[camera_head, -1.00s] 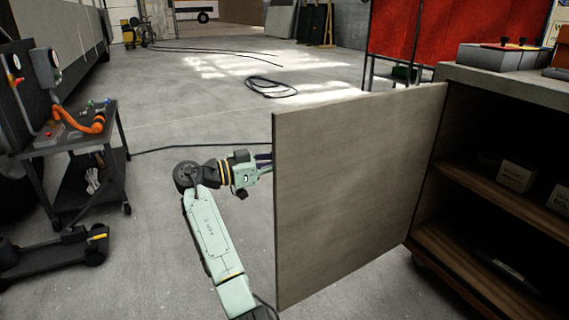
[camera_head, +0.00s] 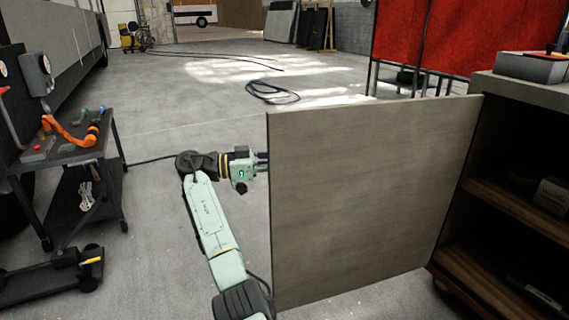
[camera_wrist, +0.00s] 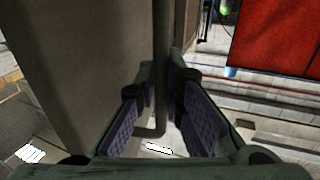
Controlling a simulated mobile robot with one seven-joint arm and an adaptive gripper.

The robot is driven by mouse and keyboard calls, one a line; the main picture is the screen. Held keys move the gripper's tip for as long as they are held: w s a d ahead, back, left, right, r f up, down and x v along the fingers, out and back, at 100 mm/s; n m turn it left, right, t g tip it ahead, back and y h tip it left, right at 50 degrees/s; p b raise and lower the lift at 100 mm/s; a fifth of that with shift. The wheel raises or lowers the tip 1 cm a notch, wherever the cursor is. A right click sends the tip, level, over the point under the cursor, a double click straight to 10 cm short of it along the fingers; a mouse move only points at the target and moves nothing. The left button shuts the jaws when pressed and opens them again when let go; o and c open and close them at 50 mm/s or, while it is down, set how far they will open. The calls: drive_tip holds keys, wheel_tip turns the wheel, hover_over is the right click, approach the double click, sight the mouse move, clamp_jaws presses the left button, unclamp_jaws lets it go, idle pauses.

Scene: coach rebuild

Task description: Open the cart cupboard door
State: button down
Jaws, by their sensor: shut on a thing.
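The cupboard door (camera_head: 365,200) is a flat grey-brown panel and stands swung well out from the cart cupboard (camera_head: 505,215), whose shelves show at the right. The door's face also fills the left of the wrist view (camera_wrist: 85,60). My gripper (camera_head: 264,168) is at the door's left edge in the head view, its fingertips hidden behind the panel. In the wrist view my gripper (camera_wrist: 160,100) has its two purple-padded fingers on either side of the door handle (camera_wrist: 161,70), a slim upright bar with a bent lower end, and is shut on it.
Small pale boxes (camera_head: 552,195) sit on the cupboard's shelf. Red screens (camera_head: 440,38) stand behind the door. The middle floor is clear apart from cables (camera_head: 270,92).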

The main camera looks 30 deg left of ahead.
drive_tip(key=shift+w+a, duration=0.1)
drive_tip(key=shift+w, duration=0.1)
idle(0.3)
drive_tip(key=c, duration=1.7)
unclamp_jaws()
drive_tip(key=v, duration=1.2)
drive_tip(key=shift+a, duration=0.1)
drive_tip(key=shift+w, duration=0.15)
